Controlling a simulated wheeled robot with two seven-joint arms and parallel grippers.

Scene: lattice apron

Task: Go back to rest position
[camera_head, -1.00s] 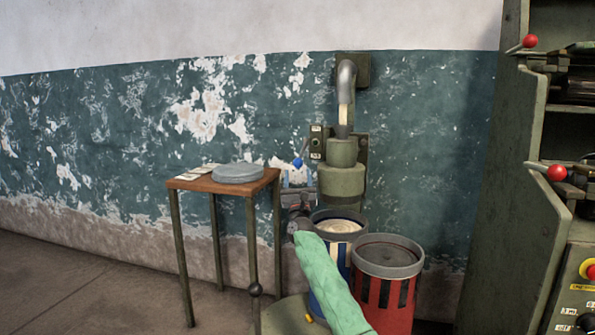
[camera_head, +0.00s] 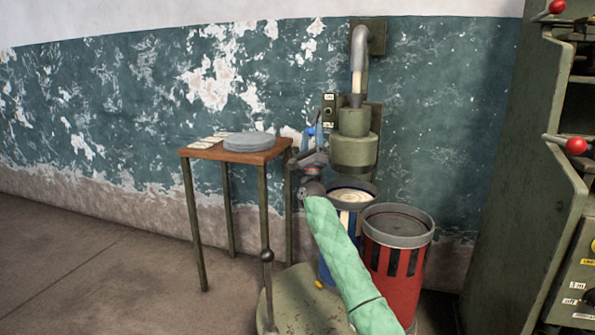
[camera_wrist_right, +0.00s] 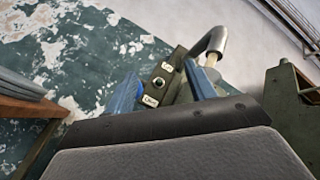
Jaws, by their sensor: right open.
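My right gripper (camera_head: 314,150) is in front of the wall between the small table and the green dispenser, above the blue-striped drum. Its arm, in a green quilted sleeve, comes up from the bottom of the head view. In the right wrist view its two blue fingers (camera_wrist_right: 165,95) are spread apart with nothing held between them. A small green control box (camera_wrist_right: 165,78) with a round button shows beyond the fingers. My left gripper is not in view.
The wooden-topped table (camera_head: 200,152) holds a grey round lid (camera_head: 249,141) and pale cards. The green dispenser (camera_head: 354,150) hangs over the open blue-striped drum (camera_head: 350,207). A red drum (camera_head: 397,260) stands beside my sleeve. A green machine (camera_head: 520,190) stands right. Floor at left is clear.

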